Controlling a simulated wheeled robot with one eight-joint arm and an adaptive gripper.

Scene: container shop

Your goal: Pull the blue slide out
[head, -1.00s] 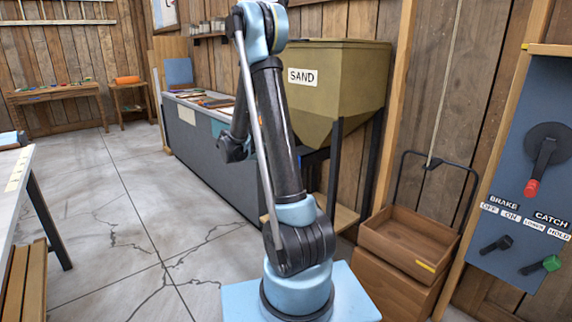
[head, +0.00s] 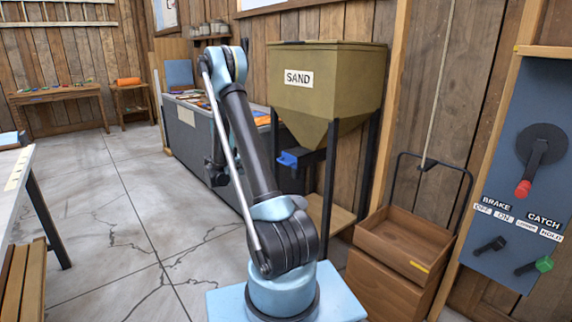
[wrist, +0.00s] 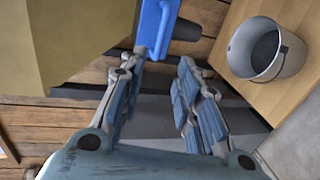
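The blue slide (head: 293,158) sticks out under the olive sand hopper (head: 345,85), just left of a dark leg. In the wrist view, the slide's blue handle (wrist: 156,26) is at the top, beside the hopper's olive wall (wrist: 75,35). My gripper (wrist: 158,70) is open and empty. Its two fingers point up the picture toward the handle, with the left fingertip close to the handle's lower end. I cannot tell whether they touch. The handle does not lie deep between the fingers. In the head view, my gripper's fingers are not clearly visible behind my arm.
A metal bucket (wrist: 267,50) stands on a wooden shelf (wrist: 218,50) to the right in the wrist view. A grey counter (head: 195,140) stands behind my arm. A wooden cart (head: 405,245) and a blue lever panel (head: 525,170) are at right. The floor at left is open.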

